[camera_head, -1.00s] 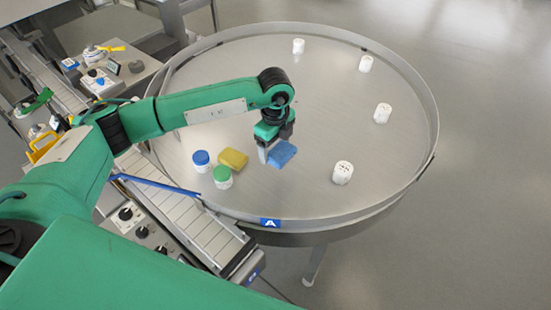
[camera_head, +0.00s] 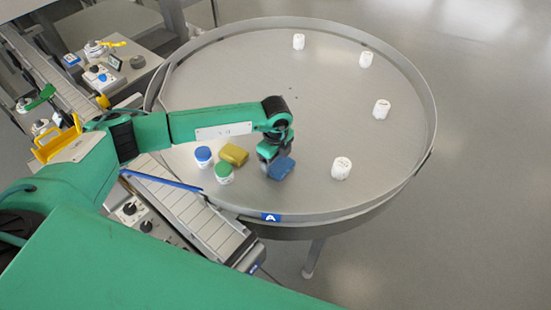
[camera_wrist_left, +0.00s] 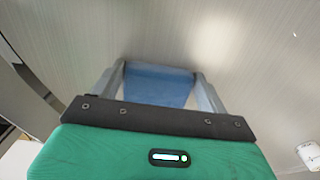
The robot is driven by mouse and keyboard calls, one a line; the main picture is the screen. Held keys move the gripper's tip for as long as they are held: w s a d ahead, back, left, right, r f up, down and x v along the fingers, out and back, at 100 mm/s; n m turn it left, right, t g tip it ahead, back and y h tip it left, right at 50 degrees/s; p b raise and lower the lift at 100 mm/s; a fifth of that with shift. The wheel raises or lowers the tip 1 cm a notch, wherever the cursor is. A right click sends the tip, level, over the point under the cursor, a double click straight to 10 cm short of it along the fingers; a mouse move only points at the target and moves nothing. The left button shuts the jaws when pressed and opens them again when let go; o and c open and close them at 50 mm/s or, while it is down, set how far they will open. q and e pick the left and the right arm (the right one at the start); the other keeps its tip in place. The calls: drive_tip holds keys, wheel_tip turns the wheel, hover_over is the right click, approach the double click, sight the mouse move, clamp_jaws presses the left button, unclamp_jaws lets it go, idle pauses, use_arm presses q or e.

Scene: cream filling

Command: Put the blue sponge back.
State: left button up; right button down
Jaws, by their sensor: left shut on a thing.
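The blue sponge (camera_head: 282,168) is at the front middle of the round metal table (camera_head: 215,100). My left gripper (camera_head: 269,166) is shut on it, with the fingers pointing down. In the left wrist view the sponge (camera_wrist_left: 158,86) sits between the two fingers of the gripper (camera_wrist_left: 160,92). The sponge is at or just above the table surface; I cannot tell whether it touches. My right gripper is not in view.
A yellow sponge (camera_head: 234,154), a blue-lidded jar (camera_head: 203,157) and a green-lidded jar (camera_head: 224,173) stand left of the gripper. Several white jars, one nearby (camera_head: 341,168), stand to the right. A raised rim (camera_head: 432,120) encloses the table. A conveyor (camera_head: 205,222) lies at front left.

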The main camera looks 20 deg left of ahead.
sight(276, 162)
use_arm(q)
drive_tip(key=o, duration=1)
drive_tip(key=shift+c, duration=0.2)
drive_tip(key=shift+r, duration=0.25)
wheel_tip(276, 162, up, 12)
drive_tip(key=b, duration=0.4)
drive_tip(key=shift+f, duration=0.15)
drive_tip(key=shift+s, duration=0.1)
